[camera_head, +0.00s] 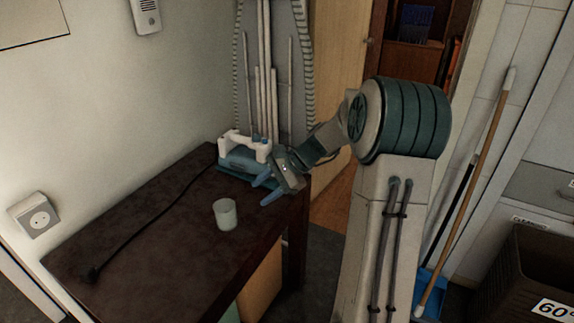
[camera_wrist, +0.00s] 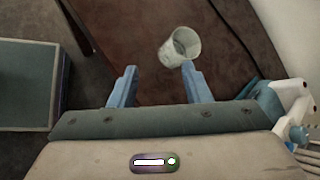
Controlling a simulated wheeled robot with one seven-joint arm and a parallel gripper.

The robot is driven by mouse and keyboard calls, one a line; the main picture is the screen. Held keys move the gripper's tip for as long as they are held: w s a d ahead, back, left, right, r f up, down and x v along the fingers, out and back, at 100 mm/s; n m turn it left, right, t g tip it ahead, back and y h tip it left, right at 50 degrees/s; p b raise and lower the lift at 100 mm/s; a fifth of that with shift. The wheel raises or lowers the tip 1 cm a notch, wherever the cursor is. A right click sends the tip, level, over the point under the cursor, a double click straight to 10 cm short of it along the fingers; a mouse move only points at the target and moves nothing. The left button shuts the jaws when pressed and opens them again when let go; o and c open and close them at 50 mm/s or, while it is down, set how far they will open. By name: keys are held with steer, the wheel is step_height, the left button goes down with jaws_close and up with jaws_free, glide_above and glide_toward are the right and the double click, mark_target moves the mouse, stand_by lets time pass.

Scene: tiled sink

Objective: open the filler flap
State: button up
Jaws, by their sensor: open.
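A teal and white steam iron (camera_head: 245,155) stands at the back right of the dark table, on a teal base. My gripper (camera_head: 264,190) is beside the iron's right front, above the table's right end. Its two blue fingers are apart and empty. In the wrist view my gripper (camera_wrist: 159,82) is open, with bare space between the fingers. Part of the iron (camera_wrist: 292,95) shows there at the right edge. The filler flap is too small to tell in the head view, and I cannot make it out in the wrist view.
A whitish cup (camera_head: 225,214) stands on the dark table (camera_head: 150,240), in front of the gripper; it also shows in the wrist view (camera_wrist: 180,47). A black cord (camera_head: 150,213) runs along the table's left side. An ironing board (camera_head: 272,60) leans behind. The table's front is largely clear.

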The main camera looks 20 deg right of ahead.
steer(key=w+d+f+m+t+y+b, duration=0.1)
steer(key=w+d+f+m+t, duration=0.25)
steer(key=d, duration=0.45)
steer(key=w+d+f+m+t+y+b, duration=0.1)
steer(key=w+d+f+m+t+b, duration=0.1)
steer(key=d+m+t, duration=0.45)
steer(key=w+d+f+m+t+b, duration=0.1)
steer(key=w+d+f+m, duration=0.2)
steer(key=d, duration=0.7)
steer(key=x, duration=0.9)
steer(key=r+x, duration=0.1)
steer(key=x, duration=0.3)
steer(key=shift+w+a, duration=0.25)
steer(key=shift+a, duration=0.05)
jaws_close()
